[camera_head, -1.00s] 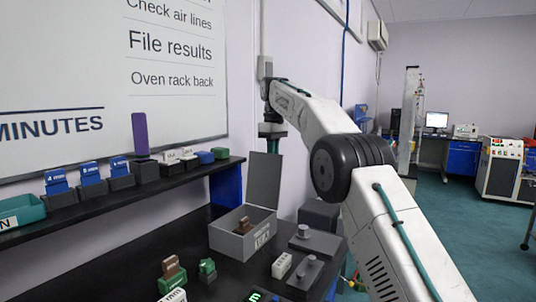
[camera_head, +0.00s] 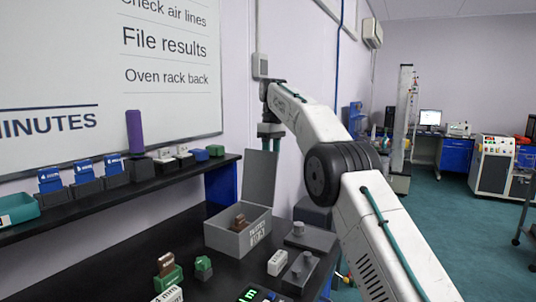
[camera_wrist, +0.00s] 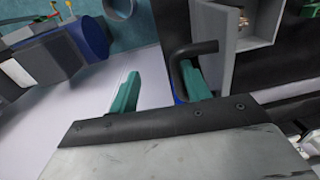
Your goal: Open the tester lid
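A grey box (camera_head: 226,236) with a white label stands on the black bench. Its grey lid (camera_head: 260,180) stands upright at the back, open, and a brown piece (camera_head: 240,221) shows inside. My gripper (camera_head: 270,143) is just behind the lid's top edge, fingers pointing down. In the wrist view the lid (camera_wrist: 213,45) is at the upper right with a black bent handle (camera_wrist: 183,66) beside it. My gripper's teal fingers (camera_wrist: 160,88) are apart. The handle's end is close to the right finger; I cannot tell whether they touch.
Green holders (camera_head: 203,268) stand in front. A black shelf (camera_head: 150,188) with several blocks runs along the wall at left. The bench left of the box is bare.

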